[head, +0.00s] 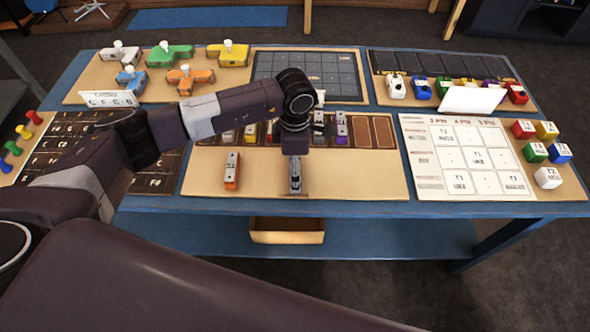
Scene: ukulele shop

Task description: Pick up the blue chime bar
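My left gripper (295,190) points down over the tan board (370,185) at the front middle of the table. Its fingers look narrow from here, and I cannot tell whether they are open or shut or hold anything. I cannot make out a blue chime bar; my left gripper and forearm hide part of the board and rack. An orange chime bar (232,171) lies on the board left of the gripper, apart from it. A purple chime bar (341,130) stands in the brown rack (383,132) behind, with other bars partly hidden by my arm. My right gripper is not in view.
Coloured ukulele-like pieces (228,54) sit at the back left. A white printed sheet (465,155) and several coloured blocks (560,153) are at the right. A white card (472,99) leans before colored pots. The board right of my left gripper is clear.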

